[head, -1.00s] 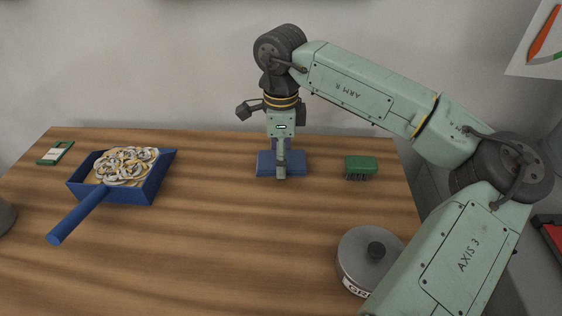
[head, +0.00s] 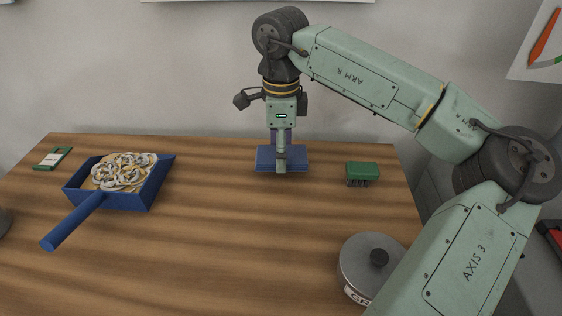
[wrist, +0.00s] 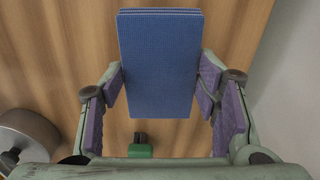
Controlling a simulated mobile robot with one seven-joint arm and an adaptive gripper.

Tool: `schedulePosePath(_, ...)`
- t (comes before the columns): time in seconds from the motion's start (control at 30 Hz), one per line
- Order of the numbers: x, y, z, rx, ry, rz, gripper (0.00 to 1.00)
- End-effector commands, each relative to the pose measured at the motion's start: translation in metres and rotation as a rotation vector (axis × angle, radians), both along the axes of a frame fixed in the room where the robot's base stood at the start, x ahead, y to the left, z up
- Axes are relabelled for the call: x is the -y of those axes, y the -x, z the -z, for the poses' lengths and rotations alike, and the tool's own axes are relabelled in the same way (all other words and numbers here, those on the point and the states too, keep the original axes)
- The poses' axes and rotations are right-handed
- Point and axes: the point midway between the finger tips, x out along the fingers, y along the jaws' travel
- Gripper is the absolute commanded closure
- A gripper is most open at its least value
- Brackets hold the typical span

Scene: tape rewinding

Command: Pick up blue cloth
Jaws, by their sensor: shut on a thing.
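The blue cloth (head: 297,158) is a folded, flat rectangular stack near the back of the table. It appears slightly above the wood. My gripper (head: 281,163) points down and is shut on the cloth. In the wrist view the cloth (wrist: 160,60) lies between the two purple-padded fingers of my gripper (wrist: 160,84), with its layered edge at the top. The near finger hides part of the cloth in the head view.
A green brush (head: 362,173) stands right of the cloth. A grey lidded canister (head: 365,262) is near the front right. A blue dustpan (head: 150,190) filled with curled scraps and a green-and-white packet (head: 52,158) are on the left. The middle of the wooden table (head: 230,235) is clear.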

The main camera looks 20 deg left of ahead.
Motion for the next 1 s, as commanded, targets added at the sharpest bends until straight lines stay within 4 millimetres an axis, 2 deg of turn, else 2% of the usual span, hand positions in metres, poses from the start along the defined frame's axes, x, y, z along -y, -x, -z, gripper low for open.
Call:
schedulePosePath(0.17, 0.017, 0.032, -0.001, 0.003, 0.000, 0.000, 0.68)
schedulePosePath(0.4, 0.045, 0.088, -0.007, 0.003, -0.001, 0.001, 0.68)
schedulePosePath(0.6, 0.063, 0.124, -0.012, 0.002, 0.000, 0.001, 0.68)
schedulePosePath(0.8, 0.071, 0.141, -0.015, 0.001, 0.000, 0.000, 0.68)
schedulePosePath(1.0, 0.072, 0.144, -0.017, 0.000, 0.000, 0.000, 0.68)
